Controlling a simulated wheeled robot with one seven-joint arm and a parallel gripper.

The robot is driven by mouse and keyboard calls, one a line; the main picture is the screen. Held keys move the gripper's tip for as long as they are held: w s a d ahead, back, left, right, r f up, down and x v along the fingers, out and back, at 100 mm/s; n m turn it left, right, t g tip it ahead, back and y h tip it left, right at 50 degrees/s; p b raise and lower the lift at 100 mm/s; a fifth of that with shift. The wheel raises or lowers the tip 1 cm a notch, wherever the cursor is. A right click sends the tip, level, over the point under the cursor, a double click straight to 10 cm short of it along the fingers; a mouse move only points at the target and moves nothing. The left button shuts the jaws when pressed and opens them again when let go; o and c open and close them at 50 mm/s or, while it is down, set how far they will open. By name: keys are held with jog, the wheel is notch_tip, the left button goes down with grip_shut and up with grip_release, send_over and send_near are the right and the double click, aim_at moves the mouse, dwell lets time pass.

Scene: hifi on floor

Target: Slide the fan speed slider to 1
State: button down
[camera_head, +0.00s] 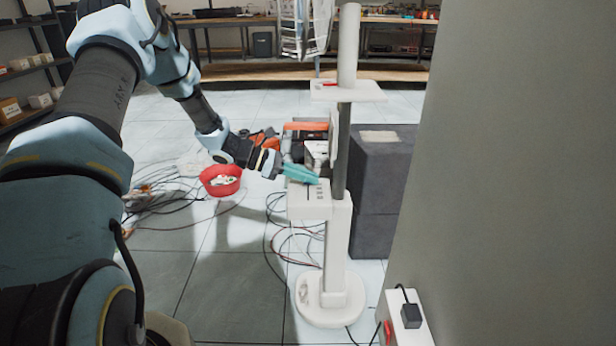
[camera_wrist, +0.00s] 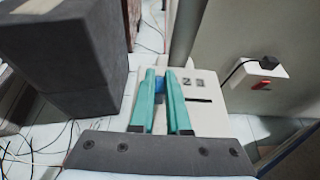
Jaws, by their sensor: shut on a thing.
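The fan is a white stand (camera_head: 338,235) with a round foot, upright on the floor. Its white control box (camera_head: 310,207) is partway up the pole, with small dark marks on its top face. In the wrist view the panel (camera_wrist: 212,118) shows dark printed digits and a dark slot. My gripper (camera_head: 304,175) is at the top of this box. In the wrist view its teal fingers (camera_wrist: 160,78) are over the panel, shut on a small blue piece, the slider knob (camera_wrist: 160,92). The fingers hide most of the knob and part of the slot, so its exact setting cannot be read.
A dark grey box (camera_head: 375,210) stands just behind the fan. A red bowl (camera_head: 221,182) is left of my gripper. Loose cables (camera_head: 165,185) lie on the tiled floor. A grey wall (camera_head: 520,170) fills the right, with a white power strip (camera_head: 408,325) near its foot.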

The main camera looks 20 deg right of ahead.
jog(key=shift+s+a+r+p, duration=0.2)
jog(key=shift+s+a+p, duration=0.1)
jog(key=shift+s+p, duration=0.3)
jog(key=shift+s+a, duration=0.15)
jog(key=shift+s, duration=0.15)
jog(key=shift+f, duration=0.2)
jog(key=c, duration=0.9)
grip_release()
jog(key=p+v, duration=0.1)
jog(key=v, duration=0.9)
jog(key=shift+w+a+r+p, duration=0.15)
jog(key=shift+w+a+p, duration=0.05)
jog(key=shift+a+p, duration=0.15)
